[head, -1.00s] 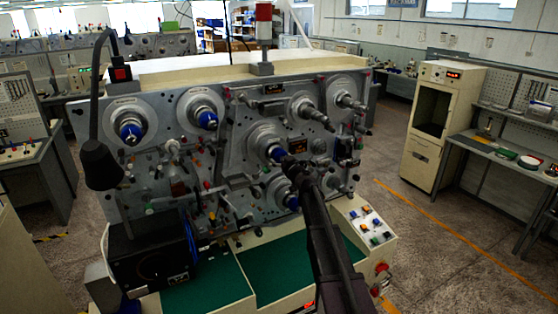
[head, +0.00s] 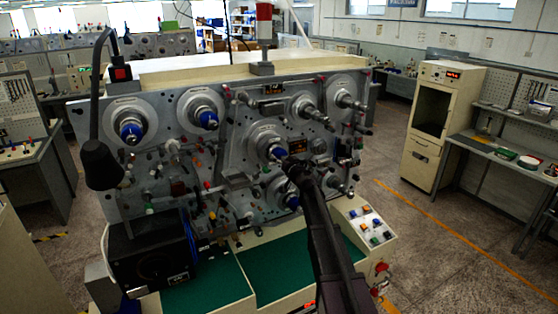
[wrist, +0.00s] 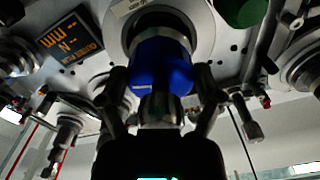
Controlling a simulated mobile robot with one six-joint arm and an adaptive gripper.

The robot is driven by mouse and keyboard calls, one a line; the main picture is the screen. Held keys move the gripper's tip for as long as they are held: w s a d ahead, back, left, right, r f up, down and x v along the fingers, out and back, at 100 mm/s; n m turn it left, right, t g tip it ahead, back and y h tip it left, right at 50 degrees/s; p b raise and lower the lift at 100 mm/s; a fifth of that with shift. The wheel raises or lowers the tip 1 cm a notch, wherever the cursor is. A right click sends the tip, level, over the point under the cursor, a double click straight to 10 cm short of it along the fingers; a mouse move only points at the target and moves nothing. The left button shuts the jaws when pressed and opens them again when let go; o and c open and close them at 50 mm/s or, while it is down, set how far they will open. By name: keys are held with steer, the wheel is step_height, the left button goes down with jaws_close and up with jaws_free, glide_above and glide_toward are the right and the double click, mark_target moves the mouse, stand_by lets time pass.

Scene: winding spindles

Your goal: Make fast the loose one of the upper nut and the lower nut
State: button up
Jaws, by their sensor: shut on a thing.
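The upper nut (head: 277,153) is a blue collar on a spindle right of the middle of the machine's grey front panel. It fills the top middle of the wrist view (wrist: 162,66), with a steel spindle end in front of it. My gripper (wrist: 161,80) has one finger on each side of this blue nut and is shut on it. In the head view my gripper (head: 288,164) comes to the nut from the lower right. The lower nut (head: 292,202), also blue, sits below on another spindle, partly hidden by my arm.
Two more blue-collared spindles (head: 131,131) stand at the upper left of the panel, and bare steel spindles (head: 308,109) at the upper right. Several small knobs and levers crowd the panel. A black lamp (head: 100,165) hangs at the left. A button box (head: 367,225) stands at the lower right.

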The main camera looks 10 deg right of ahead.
steer(key=shift+a+m, duration=0.1)
steer(key=shift+m, duration=0.8)
steer(key=o, duration=0.9)
steer(key=shift+s, duration=0.1)
steer(key=shift+s+d, duration=0.2)
steer(key=shift+s, duration=0.15)
steer(key=v, duration=1.1)
